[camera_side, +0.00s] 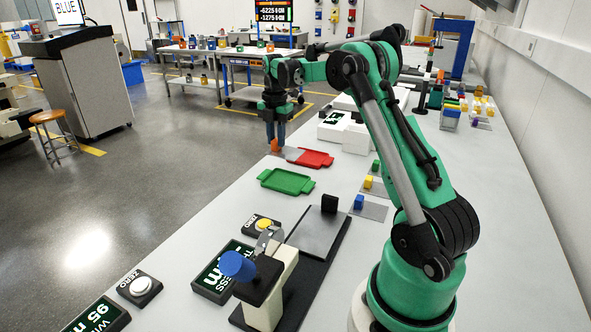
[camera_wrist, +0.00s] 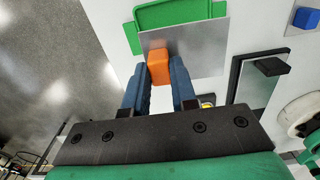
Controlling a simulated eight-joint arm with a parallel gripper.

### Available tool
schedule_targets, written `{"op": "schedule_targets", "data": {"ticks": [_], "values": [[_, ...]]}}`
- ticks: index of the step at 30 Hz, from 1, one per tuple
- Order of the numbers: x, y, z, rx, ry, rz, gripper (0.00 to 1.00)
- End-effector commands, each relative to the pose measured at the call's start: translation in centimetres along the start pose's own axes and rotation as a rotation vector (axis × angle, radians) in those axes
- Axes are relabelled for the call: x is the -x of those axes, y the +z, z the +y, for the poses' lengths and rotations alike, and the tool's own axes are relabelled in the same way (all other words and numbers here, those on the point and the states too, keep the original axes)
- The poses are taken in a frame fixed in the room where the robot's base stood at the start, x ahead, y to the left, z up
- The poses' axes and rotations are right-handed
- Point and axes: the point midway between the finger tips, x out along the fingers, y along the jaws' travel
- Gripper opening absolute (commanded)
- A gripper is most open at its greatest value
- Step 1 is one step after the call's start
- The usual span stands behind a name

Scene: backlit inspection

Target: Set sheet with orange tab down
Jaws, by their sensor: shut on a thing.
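My gripper (camera_wrist: 159,85) has two blue fingers on either side of an orange tab (camera_wrist: 159,67), shut on it. The tab stands on the near edge of a thin grey metal sheet (camera_wrist: 200,51). In the wrist view the sheet covers part of a green tray (camera_wrist: 135,38). In the side view my gripper (camera_side: 275,140) is at the far left edge of the bench, and the sheet (camera_side: 294,153) shows in front of the left part of a red tray (camera_side: 318,160). The green tray (camera_side: 287,181) lies nearer the camera. The sheet's height above the bench is hard to tell.
Sheets with a blue tab (camera_side: 359,202), a yellow tab (camera_side: 368,182) and a green tab (camera_side: 376,166) lie to the right. White boxes (camera_side: 356,138) stand behind the red tray.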

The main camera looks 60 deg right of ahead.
Motion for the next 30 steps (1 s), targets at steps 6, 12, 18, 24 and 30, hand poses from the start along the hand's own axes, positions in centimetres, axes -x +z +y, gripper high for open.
{"op": "schedule_targets", "data": {"ticks": [6, 12, 18, 24, 30], "values": [[-3.6, 0.2, 0.2, 0.033, 0.0, 0.0, 0.0], [-6.1, 0.1, 0.2, 0.031, 0.0, 0.0, 0.0], [-8.4, 0.2, 0.2, 0.03, 0.0, 0.0, 0.0], [-8.4, 0.1, 0.2, 0.029, 0.0, 0.0, 0.0], [-8.7, 0.1, 0.2, 0.029, 0.0, 0.0, 0.28]]}}
